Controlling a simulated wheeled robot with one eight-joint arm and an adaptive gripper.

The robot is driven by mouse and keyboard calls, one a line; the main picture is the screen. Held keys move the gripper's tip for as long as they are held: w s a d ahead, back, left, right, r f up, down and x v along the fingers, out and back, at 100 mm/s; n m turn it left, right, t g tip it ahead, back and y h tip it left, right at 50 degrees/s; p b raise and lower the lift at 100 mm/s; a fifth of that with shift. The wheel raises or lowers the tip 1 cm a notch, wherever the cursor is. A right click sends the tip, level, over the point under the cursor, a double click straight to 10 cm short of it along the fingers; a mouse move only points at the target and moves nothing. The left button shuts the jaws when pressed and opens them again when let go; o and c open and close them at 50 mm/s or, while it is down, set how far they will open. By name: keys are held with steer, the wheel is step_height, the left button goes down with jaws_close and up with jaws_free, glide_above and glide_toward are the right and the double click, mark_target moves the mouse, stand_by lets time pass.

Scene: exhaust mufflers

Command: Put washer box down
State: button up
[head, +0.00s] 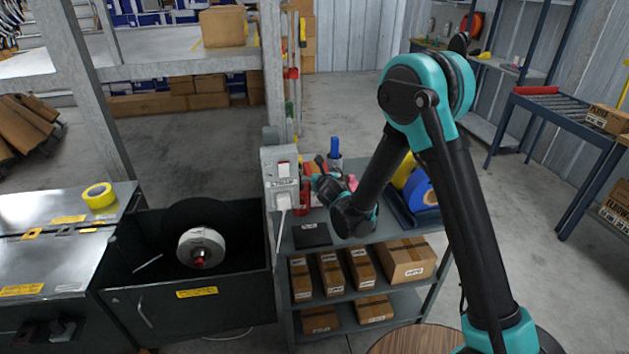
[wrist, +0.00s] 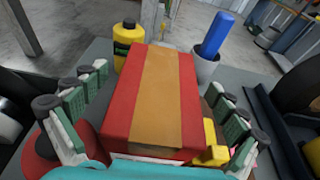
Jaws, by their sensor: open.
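The washer box (wrist: 152,95), red with an orange-tan band across its top, stands on the grey shelf top in the wrist view. My gripper (wrist: 155,125) is open, with one finger on each side of the box. Gaps show between the fingers and the box's sides. In the head view my gripper (head: 326,186) is over the top of the shelf unit (head: 380,233), and the arm and gripper largely hide the box there. The box's underside is hidden.
A yellow bottle with a black cap (wrist: 128,40) stands behind the box on the left. A cup holding a blue object (wrist: 214,38) is behind on the right. A small yellow item (wrist: 210,148) lies close to the right finger. A dark flat pad (head: 312,235) lies at the shelf's front.

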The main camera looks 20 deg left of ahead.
steer(key=shift+w+a, duration=0.1)
steer(key=shift+w, duration=0.05)
steer(key=c, duration=2)
